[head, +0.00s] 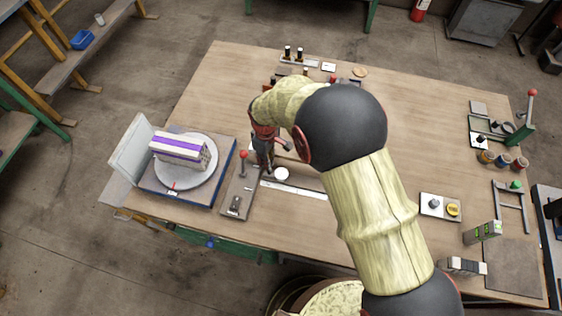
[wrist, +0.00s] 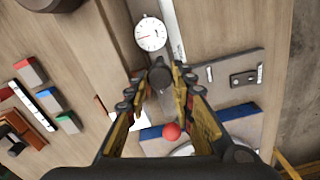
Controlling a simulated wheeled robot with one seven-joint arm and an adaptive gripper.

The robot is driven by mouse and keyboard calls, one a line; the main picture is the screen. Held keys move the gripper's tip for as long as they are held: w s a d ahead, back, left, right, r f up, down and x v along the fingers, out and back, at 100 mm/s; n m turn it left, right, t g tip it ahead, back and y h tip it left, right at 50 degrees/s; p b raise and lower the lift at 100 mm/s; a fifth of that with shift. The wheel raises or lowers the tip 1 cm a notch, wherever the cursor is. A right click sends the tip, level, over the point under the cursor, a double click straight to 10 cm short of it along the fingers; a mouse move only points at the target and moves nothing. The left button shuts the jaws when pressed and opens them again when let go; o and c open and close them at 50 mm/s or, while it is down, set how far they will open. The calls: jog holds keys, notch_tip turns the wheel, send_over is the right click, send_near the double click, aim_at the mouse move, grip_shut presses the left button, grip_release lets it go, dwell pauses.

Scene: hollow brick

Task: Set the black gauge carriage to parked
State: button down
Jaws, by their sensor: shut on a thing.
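The black gauge carriage (wrist: 160,76) shows in the wrist view as a dark rounded post between my fingertips. A round white dial gauge (wrist: 151,34) sits just beyond it, and the dial also shows in the head view (head: 281,174). A pale straight rail (head: 300,191) runs to the right from below the dial. My gripper (wrist: 159,72) is shut on the carriage post; in the head view my gripper (head: 267,168) is at the left end of the rail, partly hidden by my arm. The carriage's foot and any parked mark are hidden.
A red-knobbed lever (head: 243,155) on a grey plate (head: 231,207) stands close left of my gripper. Farther left, a turntable (head: 189,186) bears a striped hollow brick (head: 181,150). Coloured blocks (wrist: 48,99) lie in the wrist view. The table's front middle (head: 290,235) is clear.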

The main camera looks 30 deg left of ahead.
jog(key=shift+a, duration=0.25)
jog(key=c, duration=2)
grip_release()
jog(key=shift+r, duration=0.1)
jog(key=shift+o, duration=1.4)
jog(key=shift+s+a, duration=0.1)
jog(key=shift+a, duration=0.1)
jog(key=shift+o, duration=1.1)
jog(key=shift+d, duration=0.1)
notch_tip(320, 180, up, 12)
jog(key=shift+m, duration=0.3)
